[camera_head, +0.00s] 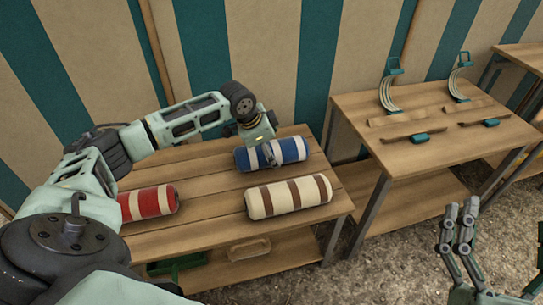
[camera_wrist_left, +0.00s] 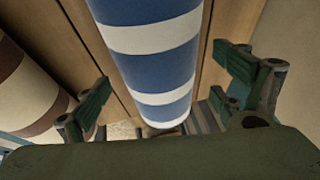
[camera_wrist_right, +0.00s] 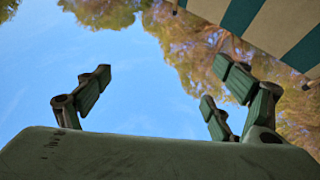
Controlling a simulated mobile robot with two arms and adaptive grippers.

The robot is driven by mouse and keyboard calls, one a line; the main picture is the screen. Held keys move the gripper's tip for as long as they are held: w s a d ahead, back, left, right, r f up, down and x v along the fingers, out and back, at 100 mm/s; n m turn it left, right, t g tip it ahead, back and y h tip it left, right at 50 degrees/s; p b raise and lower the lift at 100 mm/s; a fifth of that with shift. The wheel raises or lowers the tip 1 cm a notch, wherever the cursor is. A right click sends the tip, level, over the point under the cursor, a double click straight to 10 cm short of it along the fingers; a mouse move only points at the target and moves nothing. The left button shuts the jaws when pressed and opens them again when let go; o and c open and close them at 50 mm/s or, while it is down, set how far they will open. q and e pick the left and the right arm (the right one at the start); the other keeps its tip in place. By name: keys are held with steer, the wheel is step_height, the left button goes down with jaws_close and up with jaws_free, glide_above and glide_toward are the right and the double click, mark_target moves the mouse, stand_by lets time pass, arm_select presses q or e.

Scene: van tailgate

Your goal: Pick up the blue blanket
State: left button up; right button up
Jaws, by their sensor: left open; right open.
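The blue blanket (camera_head: 290,150) is a roll with white stripes, lying at the back right of the near wooden table. My left gripper (camera_head: 270,154) is over its left part, pointing down. In the left wrist view the blue blanket (camera_wrist_left: 155,60) lies between the two spread sides of my open left gripper (camera_wrist_left: 175,105), with a gap on each side. My right gripper (camera_head: 465,225) is raised at the lower right, away from the tables. In the right wrist view my right gripper (camera_wrist_right: 165,95) is open and empty against the sky.
A cream blanket with brown stripes (camera_head: 288,197) lies just in front of the blue one. A red and white blanket (camera_head: 150,202) lies at the left, partly behind my left arm. A second table (camera_head: 440,150) with metal racks stands to the right. A striped wall stands behind.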

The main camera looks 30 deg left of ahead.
arm_select(q)
steer(key=shift+x, duration=0.85)
arm_select(e)
steer(key=s+r+t, duration=0.2)
steer(key=r, duration=0.1)
steer(key=shift+d+y, duration=0.1)
steer(key=shift+y, duration=0.2)
arm_select(q)
steer(key=shift+c, duration=0.4)
steer(key=c, duration=1.5)
steer(key=shift+o, duration=0.2)
steer(key=shift+r, duration=0.1)
arm_select(e)
steer(key=shift+w, duration=0.1)
